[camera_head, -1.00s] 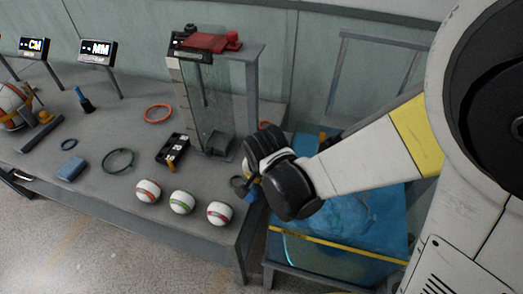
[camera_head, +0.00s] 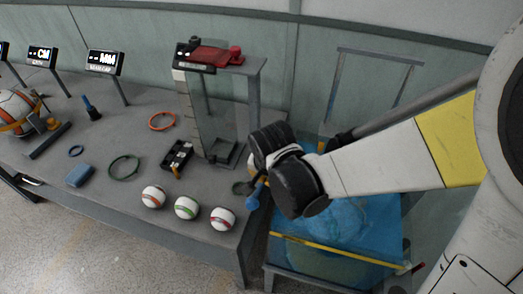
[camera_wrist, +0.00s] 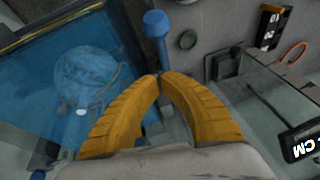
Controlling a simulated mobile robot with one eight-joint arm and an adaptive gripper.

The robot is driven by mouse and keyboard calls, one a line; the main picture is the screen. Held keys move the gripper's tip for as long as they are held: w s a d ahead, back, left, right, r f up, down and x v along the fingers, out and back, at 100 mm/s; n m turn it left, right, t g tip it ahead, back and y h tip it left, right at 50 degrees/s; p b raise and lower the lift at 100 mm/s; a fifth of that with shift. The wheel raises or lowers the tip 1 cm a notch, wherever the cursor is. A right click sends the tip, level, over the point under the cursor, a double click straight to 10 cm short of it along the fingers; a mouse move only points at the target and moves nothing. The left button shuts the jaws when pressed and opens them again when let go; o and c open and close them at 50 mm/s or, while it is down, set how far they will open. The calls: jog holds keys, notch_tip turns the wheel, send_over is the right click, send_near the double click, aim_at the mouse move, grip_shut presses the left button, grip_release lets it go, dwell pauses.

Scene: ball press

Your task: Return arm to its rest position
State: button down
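My gripper (camera_wrist: 160,78) shows in the wrist view as two yellow ribbed fingers. Their tips meet or nearly meet, and I see nothing clearly held between them. A blue round-ended handle (camera_wrist: 155,24) stands just beyond the tips; whether they touch it is not clear. In the head view my forearm reaches in from the right and ends in a dark wrist at the table's right end. The blue handle (camera_head: 252,200) shows beside that wrist. The fingers are mostly hidden there behind the wrist.
The grey table (camera_head: 110,205) carries a clear-walled press (camera_head: 212,115), several striped balls (camera_head: 186,207), a black box (camera_head: 177,156), rings and a blue block (camera_head: 79,175). CM and MM displays (camera_head: 104,63) stand at its back. A blue transparent tank (camera_head: 385,235) is right of the table, under my arm.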

jog(key=s+p+v, duration=0.1)
jog(key=p+v, duration=0.2)
jog(key=v, duration=0.4)
jog(key=s+d+r+n+t+b, duration=0.1)
jog(key=s+d+r+n, duration=0.1)
jog(key=d+r, duration=0.3)
jog(key=s+d+r+n+t, duration=0.2)
jog(key=s+d+r+n, duration=0.1)
jog(key=d, duration=0.7)
notch_tip(320, 180, up, 2)
jog(key=shift+s+d+r+b, duration=0.1)
jog(key=shift+s+d+b, duration=0.3)
jog(key=shift+s, duration=0.1)
